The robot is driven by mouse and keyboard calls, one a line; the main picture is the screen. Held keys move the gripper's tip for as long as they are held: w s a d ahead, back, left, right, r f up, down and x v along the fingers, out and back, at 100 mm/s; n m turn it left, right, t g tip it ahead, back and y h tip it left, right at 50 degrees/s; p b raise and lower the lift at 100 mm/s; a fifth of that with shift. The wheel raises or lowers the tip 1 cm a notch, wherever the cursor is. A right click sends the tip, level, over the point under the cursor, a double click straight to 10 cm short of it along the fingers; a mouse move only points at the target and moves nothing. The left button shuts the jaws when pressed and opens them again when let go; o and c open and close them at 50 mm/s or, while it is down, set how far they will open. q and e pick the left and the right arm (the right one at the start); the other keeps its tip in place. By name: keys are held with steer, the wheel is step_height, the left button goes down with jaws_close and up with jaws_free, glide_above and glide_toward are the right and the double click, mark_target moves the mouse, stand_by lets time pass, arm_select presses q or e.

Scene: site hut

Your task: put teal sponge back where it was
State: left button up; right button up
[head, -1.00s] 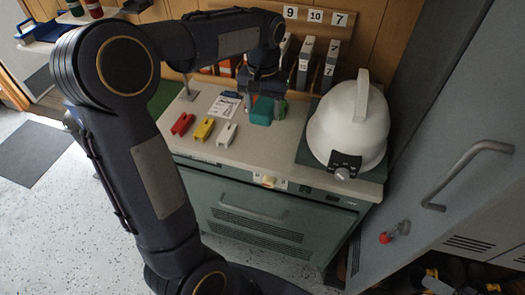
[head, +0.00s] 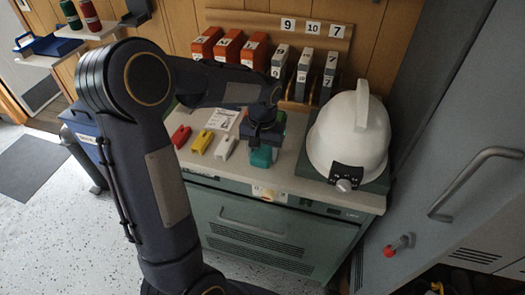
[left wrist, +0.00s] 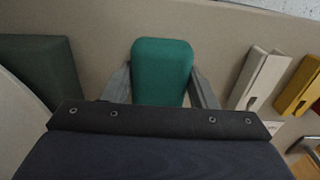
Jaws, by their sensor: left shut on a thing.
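The teal sponge (head: 262,157) is between the fingers of my left gripper (head: 266,143), over the front part of the counter, right of the white block. In the left wrist view the sponge (left wrist: 162,65) sits between both fingers of the gripper (left wrist: 160,85), which is shut on it. I cannot tell whether the sponge touches the counter, since the gripper covers its upper part in the head view. My right gripper is not in view.
Red (head: 181,136), yellow (head: 202,142) and white (head: 226,147) blocks stand left of the sponge on the counter (head: 200,162). A white helmet (head: 340,140) on a dark green base is at right. Orange (head: 207,42) and grey binders (head: 303,72) line the back.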

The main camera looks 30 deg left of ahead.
mark_target(263, 151)
arm_select(q)
steer(key=shift+f, duration=0.15)
steer(key=o, duration=0.9)
step_height(263, 151, up, 11)
steer(key=s+d+t+h, duration=0.1)
steer(key=s+d+t, duration=0.1)
steer(key=s, duration=0.5)
steer(key=s+d+f+t+h, duration=0.1)
steer(key=s+d, duration=0.1)
steer(key=s, duration=0.5)
steer(key=s+d+f+m+t+h, duration=0.1)
steer(key=s+d+t, duration=0.1)
steer(key=s, duration=0.5)
steer(key=shift+s+d+t+h+p, duration=0.15)
steer(key=shift+d+t+h+p, duration=0.2)
steer(key=shift+d, duration=0.25)
